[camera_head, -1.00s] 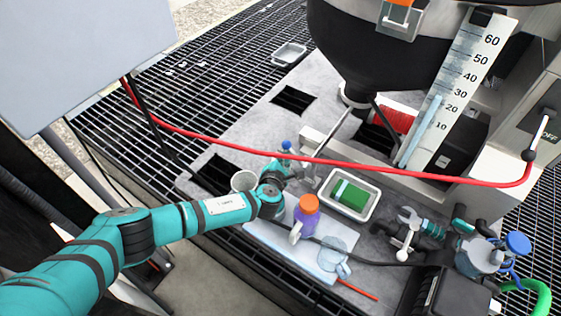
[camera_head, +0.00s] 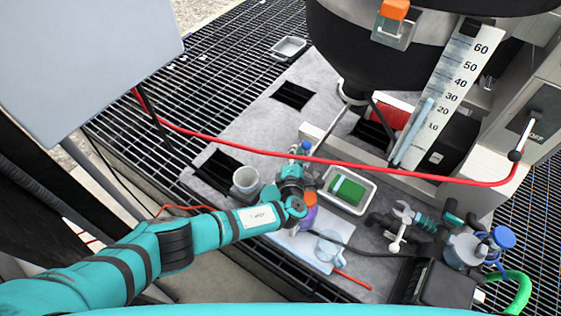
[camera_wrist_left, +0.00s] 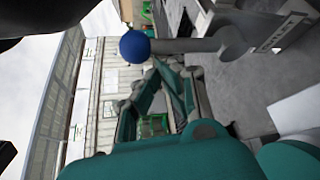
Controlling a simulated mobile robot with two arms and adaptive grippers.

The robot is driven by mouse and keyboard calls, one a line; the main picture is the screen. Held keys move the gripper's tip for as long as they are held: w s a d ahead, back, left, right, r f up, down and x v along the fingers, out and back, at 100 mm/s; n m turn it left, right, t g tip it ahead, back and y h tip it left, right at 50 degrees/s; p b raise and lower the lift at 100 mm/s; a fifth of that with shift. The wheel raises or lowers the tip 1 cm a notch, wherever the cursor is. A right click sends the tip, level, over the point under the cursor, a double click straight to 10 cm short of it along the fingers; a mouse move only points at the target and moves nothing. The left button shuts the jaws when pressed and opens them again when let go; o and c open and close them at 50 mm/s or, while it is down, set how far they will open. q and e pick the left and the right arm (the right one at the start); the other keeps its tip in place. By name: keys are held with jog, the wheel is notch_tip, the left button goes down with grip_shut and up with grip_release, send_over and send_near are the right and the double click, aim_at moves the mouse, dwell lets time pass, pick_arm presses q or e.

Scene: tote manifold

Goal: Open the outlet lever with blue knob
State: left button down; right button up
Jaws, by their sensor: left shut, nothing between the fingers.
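The blue knob (camera_head: 305,146) stands just beyond my left gripper (camera_head: 298,168) in the head view. In the left wrist view the blue knob (camera_wrist_left: 134,46) caps a grey lever (camera_wrist_left: 182,45) running right to a bracket. The left gripper (camera_wrist_left: 166,72) is shut and empty, its teal and grey fingers close below the lever by the knob end. I cannot tell for sure whether they touch. The lever's base is mostly hidden behind the gripper in the head view. My right gripper is not in view.
A white cup (camera_head: 245,180) stands left of the gripper, and a white tray (camera_head: 327,199) with a green item lies right. An orange-capped bottle (camera_head: 309,199) is partly hidden by my arm. A red hose (camera_head: 400,172) crosses beyond the gripper.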

pick_arm(q)
jog(key=shift+s+d, duration=0.1)
jog(key=shift+s, duration=0.05)
dwell(0.5)
jog(key=v, duration=1.2)
dwell(0.4)
